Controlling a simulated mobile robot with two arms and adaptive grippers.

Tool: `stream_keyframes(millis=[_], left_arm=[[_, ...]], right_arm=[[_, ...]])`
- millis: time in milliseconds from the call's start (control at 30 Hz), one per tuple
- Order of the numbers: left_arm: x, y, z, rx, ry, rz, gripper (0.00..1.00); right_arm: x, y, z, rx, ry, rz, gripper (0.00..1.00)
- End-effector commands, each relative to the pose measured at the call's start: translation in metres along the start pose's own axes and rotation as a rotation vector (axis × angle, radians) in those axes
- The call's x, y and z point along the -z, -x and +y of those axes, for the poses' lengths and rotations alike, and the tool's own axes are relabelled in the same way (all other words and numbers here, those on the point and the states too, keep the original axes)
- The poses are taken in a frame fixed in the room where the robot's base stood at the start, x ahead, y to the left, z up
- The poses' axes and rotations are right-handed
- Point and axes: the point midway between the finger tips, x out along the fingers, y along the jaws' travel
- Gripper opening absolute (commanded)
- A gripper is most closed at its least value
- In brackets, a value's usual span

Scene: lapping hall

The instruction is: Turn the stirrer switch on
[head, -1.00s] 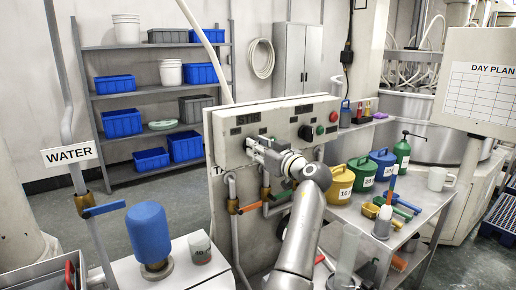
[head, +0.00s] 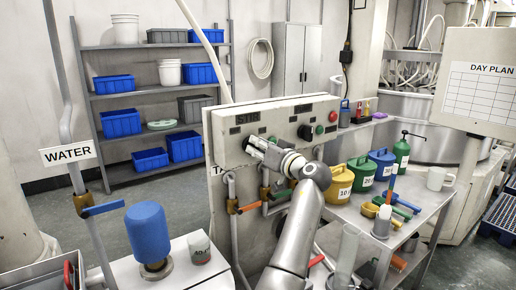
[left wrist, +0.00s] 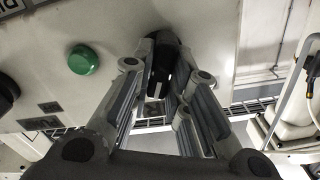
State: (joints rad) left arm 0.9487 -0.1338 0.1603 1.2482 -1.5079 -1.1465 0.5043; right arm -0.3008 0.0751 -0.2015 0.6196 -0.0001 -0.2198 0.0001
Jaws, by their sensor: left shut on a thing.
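The stirrer switch is a black knob (left wrist: 163,62) on the pale control panel (head: 283,117), below the label that reads STIR. In the left wrist view it stands between the fingers of my left gripper (left wrist: 160,78). The fingers are shut on the knob. My right gripper is in neither view.
A green button (left wrist: 83,62) is beside the knob in the left wrist view. Pipes with an orange lever (head: 249,207) run below the panel. Yellow (head: 339,185), green and blue jugs stand on the bench to the right. A blue cylinder (head: 149,232) stands front left.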

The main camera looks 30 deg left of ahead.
Motion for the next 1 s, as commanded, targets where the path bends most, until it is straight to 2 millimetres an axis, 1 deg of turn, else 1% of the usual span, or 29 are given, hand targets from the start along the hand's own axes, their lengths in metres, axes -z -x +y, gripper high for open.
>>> stream_keyframes(millis=[200,500,700,1000], left_arm=[[0.002,-0.001,0.0,0.001,-0.208,0.002,0.0],[0.002,0.0,0.002,0.001,-0.456,0.003,0.0],[0.002,-0.001,0.002,0.001,-0.572,0.003,0.0],[0.001,0.0,0.003,0.001,-0.656,0.004,0.0]], right_arm=[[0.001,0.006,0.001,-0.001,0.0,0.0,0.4],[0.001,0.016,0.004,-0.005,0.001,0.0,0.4],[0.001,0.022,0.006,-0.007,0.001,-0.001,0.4],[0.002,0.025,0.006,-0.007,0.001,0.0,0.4]])
